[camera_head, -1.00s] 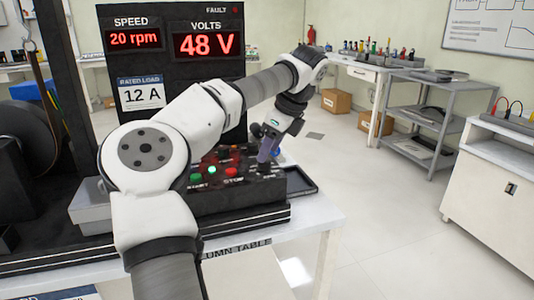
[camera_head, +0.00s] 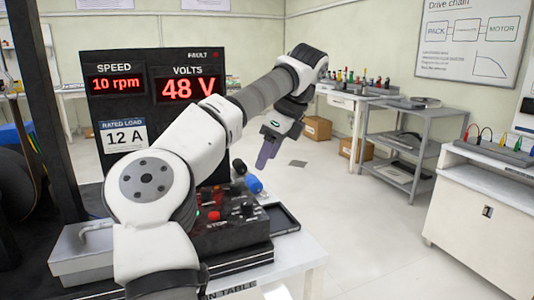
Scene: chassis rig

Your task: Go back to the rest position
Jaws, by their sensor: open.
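My gripper (camera_head: 264,158) hangs at the end of my white and grey arm. It is in the air above the right end of the control box, apart from it, and looks empty. Its fingers are small and partly dark in this view. The black control box (camera_head: 235,236) sits on the rig below, with a red button (camera_head: 214,215) and several dark knobs. My arm covers part of the box and of the display panel behind it. The display panel (camera_head: 110,60) reads 10 rpm and 48 V, with a 12 A rated load label.
A black tray (camera_head: 284,218) lies right of the control box, near a blue object (camera_head: 253,184). A grey metal case (camera_head: 80,262) is at left. A grey shelf cart (camera_head: 400,150) and a white cabinet (camera_head: 470,215) stand at right.

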